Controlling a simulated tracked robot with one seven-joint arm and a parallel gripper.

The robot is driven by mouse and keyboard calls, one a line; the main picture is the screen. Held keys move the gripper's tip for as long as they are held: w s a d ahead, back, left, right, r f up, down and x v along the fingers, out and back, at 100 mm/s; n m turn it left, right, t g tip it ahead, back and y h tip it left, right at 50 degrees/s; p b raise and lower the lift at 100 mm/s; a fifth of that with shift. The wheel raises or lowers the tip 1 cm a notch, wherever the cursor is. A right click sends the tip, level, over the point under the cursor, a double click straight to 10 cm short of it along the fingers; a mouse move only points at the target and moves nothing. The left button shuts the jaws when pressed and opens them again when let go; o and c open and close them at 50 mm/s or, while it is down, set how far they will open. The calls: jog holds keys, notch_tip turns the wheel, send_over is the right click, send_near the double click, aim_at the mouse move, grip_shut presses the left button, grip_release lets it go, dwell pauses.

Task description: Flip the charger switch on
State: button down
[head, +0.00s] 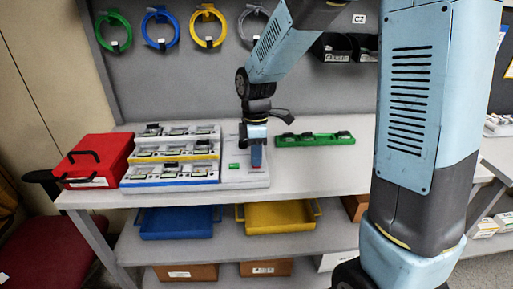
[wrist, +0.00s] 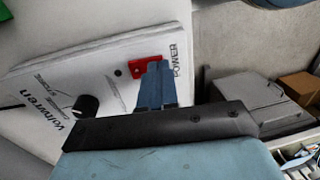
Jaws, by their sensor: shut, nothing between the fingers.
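The charger (head: 232,181) is a pale flat unit on the table, right of the tiered rack in the head view. In the wrist view its white panel (wrist: 60,72) carries printed lettering and a black knob (wrist: 87,107). A red switch (wrist: 137,68) sits beside the word POWER. My gripper (head: 256,164) points down over the charger, shut and empty. In the wrist view its blue fingertips (wrist: 154,66) overlap the right part of the switch. I cannot tell whether they touch it. The switch's right part is hidden, and its position is unclear.
A tiered rack (head: 172,171) of small devices and a red case (head: 97,158) stand to the left. A green tray (head: 315,140) lies to the right behind the charger. Blue (head: 178,222) and yellow (head: 280,217) bins sit on the shelf below. Bare tabletop shows right of the charger.

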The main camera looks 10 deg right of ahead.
jog(key=shift+f, duration=0.1)
jog(key=shift+s+f, duration=0.1)
jog(key=shift+f, duration=0.05)
dwell(0.3)
jog(key=shift+w, duration=0.2)
jog(key=shift+w+r, duration=0.25)
jog(key=shift+w, duration=0.3)
jog(key=shift+r, duration=0.1)
jog(key=shift+r, duration=0.2)
notch_tip(320, 180, up, 13)
jog(key=s, duration=0.1)
jog(key=shift+s+r, duration=0.15)
jog(key=shift+s, duration=0.15)
